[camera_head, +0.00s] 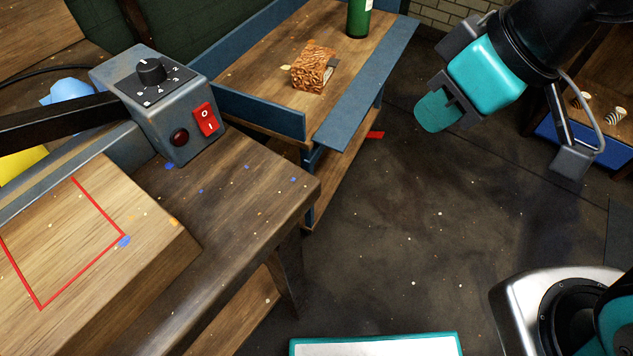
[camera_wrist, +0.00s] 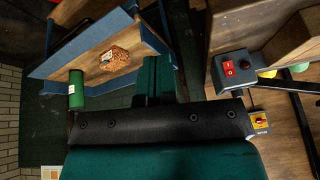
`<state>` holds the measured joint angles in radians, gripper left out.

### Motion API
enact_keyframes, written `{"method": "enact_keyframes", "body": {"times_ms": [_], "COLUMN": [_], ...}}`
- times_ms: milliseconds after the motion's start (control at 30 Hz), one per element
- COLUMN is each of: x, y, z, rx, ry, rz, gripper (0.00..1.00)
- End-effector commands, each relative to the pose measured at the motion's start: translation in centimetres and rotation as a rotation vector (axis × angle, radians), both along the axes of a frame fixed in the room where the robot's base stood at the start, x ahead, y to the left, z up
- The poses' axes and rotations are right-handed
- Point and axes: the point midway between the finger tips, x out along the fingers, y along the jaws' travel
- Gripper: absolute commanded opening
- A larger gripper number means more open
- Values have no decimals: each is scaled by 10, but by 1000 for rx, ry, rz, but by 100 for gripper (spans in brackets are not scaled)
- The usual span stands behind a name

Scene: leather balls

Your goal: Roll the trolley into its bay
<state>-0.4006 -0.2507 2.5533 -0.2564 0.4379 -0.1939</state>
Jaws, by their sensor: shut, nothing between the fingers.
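The trolley is a wooden-topped cart with blue raised sides (camera_head: 365,85), standing at the upper middle in the head view. A brown textured block (camera_head: 313,67) and a green bottle (camera_head: 360,18) are on its top. The trolley's blue rail (camera_wrist: 95,38) also shows at the upper left in the wrist view. My gripper (camera_head: 437,109) is shut and empty, with teal fingers, in the air to the right of the trolley and apart from it. A small red mark (camera_head: 376,134) lies on the floor beside the trolley; I cannot tell whether it marks the bay.
A wooden workbench (camera_head: 250,190) fills the left, close to the trolley's near end. It carries a grey control box (camera_head: 165,105) with a dial and red switch. A shelf with a blue front (camera_head: 590,150) and striped cups stands at right. Dark floor (camera_head: 410,230) between is open.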

Motion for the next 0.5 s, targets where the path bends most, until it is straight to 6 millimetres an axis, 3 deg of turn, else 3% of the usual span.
{"method": "enact_keyframes", "body": {"times_ms": [33, 300, 500], "x": [8, 54, 82], "y": [3, 13, 23], "z": [-47, -152, -221], "rx": [-9, -87, -173], "ry": [-53, -376, -629], "rz": [20, 128, 229], "gripper": [0, 0, 0]}}
